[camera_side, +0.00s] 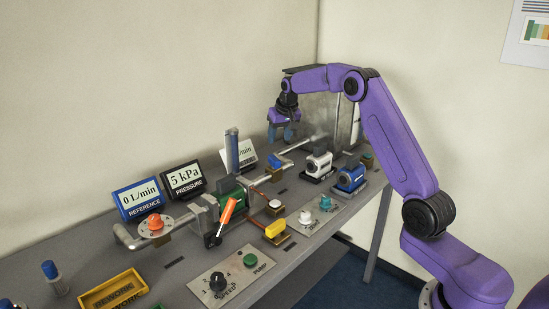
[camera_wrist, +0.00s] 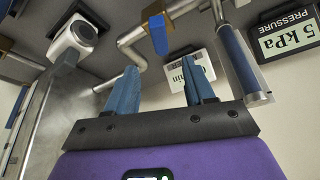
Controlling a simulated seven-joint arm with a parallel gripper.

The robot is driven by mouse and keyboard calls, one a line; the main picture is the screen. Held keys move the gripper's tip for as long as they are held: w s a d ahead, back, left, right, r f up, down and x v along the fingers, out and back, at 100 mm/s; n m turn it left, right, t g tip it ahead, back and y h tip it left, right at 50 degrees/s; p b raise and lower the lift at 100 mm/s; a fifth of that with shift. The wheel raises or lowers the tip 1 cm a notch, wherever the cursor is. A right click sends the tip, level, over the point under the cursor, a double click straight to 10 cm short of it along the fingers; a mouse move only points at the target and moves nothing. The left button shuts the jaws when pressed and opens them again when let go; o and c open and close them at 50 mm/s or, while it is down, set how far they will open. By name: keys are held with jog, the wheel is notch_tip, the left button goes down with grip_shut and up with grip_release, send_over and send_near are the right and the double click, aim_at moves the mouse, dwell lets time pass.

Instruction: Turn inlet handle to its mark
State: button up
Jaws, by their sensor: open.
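No handle carries a readable inlet label, so I cannot tell which is the inlet handle. A blue handle (camera_side: 274,160) sits on the pipe at the back; it also shows in the wrist view (camera_wrist: 158,35), beyond my fingers. An orange lever (camera_side: 227,215) stands tilted on the green valve body (camera_side: 231,192). A round orange knob (camera_side: 156,222) sits on a marked disc at the pipe's left end. My gripper (camera_side: 282,133) is open and empty, raised above the back of the table; its blue fingers (camera_wrist: 160,70) are apart and touch nothing. No target mark is legible.
A pressure display (camera_side: 184,179) reads 5 kPa and a blue reference display (camera_side: 138,198) reads 0 L/min. White (camera_side: 319,164) and blue (camera_side: 350,178) devices stand right of the pipe. A yellow rework tray (camera_side: 113,290) lies front left.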

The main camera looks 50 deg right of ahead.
aim_at(274, 158)
jog(key=x, duration=1.1)
jog(key=shift+c, duration=0.3)
grip_shut()
